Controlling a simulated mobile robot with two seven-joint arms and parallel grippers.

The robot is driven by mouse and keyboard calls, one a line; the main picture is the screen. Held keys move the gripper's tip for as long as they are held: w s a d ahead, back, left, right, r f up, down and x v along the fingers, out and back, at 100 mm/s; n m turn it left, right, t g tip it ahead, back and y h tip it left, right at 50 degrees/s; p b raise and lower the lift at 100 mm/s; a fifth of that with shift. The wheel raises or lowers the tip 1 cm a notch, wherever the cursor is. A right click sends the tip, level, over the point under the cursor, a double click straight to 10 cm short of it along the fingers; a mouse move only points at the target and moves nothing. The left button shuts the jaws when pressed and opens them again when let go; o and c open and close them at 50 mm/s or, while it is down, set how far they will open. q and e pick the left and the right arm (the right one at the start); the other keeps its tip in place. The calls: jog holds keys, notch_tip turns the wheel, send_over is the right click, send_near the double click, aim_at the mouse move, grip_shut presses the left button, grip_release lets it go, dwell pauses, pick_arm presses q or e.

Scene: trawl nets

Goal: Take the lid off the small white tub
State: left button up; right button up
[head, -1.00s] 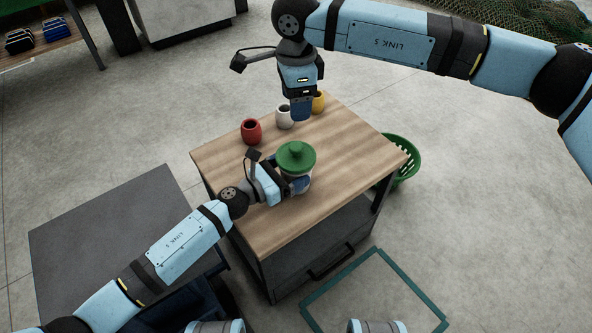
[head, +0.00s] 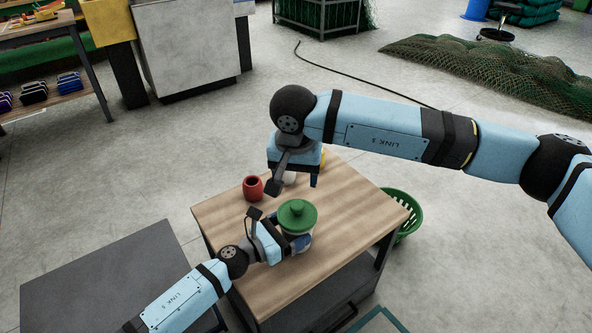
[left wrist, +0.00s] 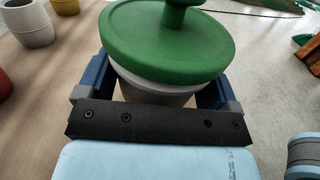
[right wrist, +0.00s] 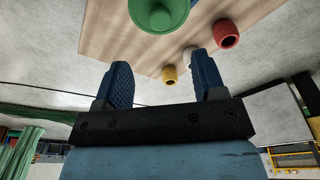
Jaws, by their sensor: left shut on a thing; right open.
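The small white tub (left wrist: 165,92) stands on the wooden table with its green knobbed lid (head: 297,214) on top. The lid also shows in the left wrist view (left wrist: 165,45) and at the top of the right wrist view (right wrist: 158,12). My left gripper (head: 292,244) is shut around the tub's body, with a blue finger on each side below the lid. My right gripper (right wrist: 160,85) is open and empty, raised above the table's far part, apart from the lid.
A red cup (head: 253,188), a white cup (head: 289,179) and a yellow cup (right wrist: 169,75) stand on the wooden table (head: 350,215) behind the tub. A green basket (head: 405,215) is on the floor at right. A grey table (head: 100,260) stands at left.

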aim_at(297, 204)
jog(key=f, duration=0.3)
jog(key=w+f, duration=0.1)
jog(key=f, duration=0.7)
jog(key=shift+w+d, duration=0.15)
jog(key=shift+w, duration=0.15)
jog(key=c, duration=1.1)
jog(key=shift+r, duration=0.2)
jog(key=shift+r, duration=0.95)
jog(key=shift+r, duration=2)
pick_arm(q)
jog(key=o, duration=1.1)
